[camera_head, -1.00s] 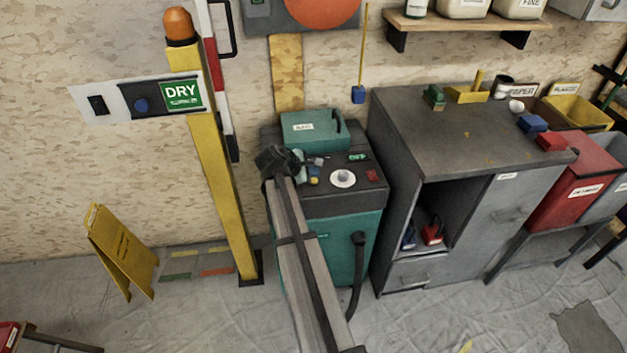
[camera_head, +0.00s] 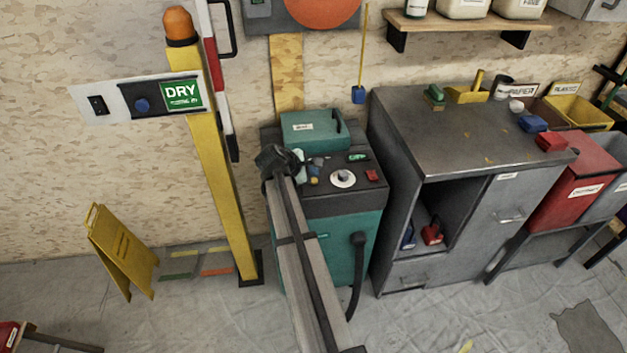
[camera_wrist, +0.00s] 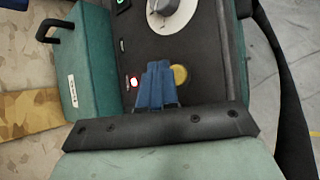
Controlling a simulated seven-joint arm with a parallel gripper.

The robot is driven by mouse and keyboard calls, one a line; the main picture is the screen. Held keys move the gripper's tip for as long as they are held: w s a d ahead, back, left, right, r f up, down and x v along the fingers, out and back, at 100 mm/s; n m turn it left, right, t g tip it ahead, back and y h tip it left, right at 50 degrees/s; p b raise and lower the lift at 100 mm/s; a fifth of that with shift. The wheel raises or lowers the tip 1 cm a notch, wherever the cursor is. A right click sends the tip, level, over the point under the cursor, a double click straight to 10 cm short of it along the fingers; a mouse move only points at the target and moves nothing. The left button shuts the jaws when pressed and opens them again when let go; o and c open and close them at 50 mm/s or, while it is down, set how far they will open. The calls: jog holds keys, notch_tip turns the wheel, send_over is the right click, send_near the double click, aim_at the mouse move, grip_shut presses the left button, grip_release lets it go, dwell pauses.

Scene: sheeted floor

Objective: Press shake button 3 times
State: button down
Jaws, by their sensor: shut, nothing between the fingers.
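The teal machine (camera_head: 340,240) stands against the wall with a dark control panel on top. In the wrist view the panel (camera_wrist: 210,80) carries a round yellow button (camera_wrist: 181,74), a small white light or button with a red edge (camera_wrist: 132,82) and a white dial (camera_wrist: 172,15). I cannot read which control is the shake button. My gripper (camera_wrist: 157,68) has its blue fingers shut and empty, with the tips just beside the yellow button. Whether they touch the panel is unclear. In the head view my gripper (camera_head: 314,170) is over the panel's left part.
A teal box (camera_head: 312,130) sits at the back of the machine. A red switch (camera_head: 372,175) is on the panel's right. A grey cabinet (camera_head: 450,140) stands close on the right. A yellow post (camera_head: 222,170) and a yellow floor sign (camera_head: 122,250) are to the left.

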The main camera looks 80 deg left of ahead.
jog(key=shift+f, duration=0.15)
dwell(0.5)
jog(key=shift+f, duration=0.3)
jog(key=shift+f, duration=0.35)
dwell(1.0)
jog(key=shift+r, duration=0.75)
jog(key=shift+r, duration=0.1)
jog(key=shift+r, duration=2.45)
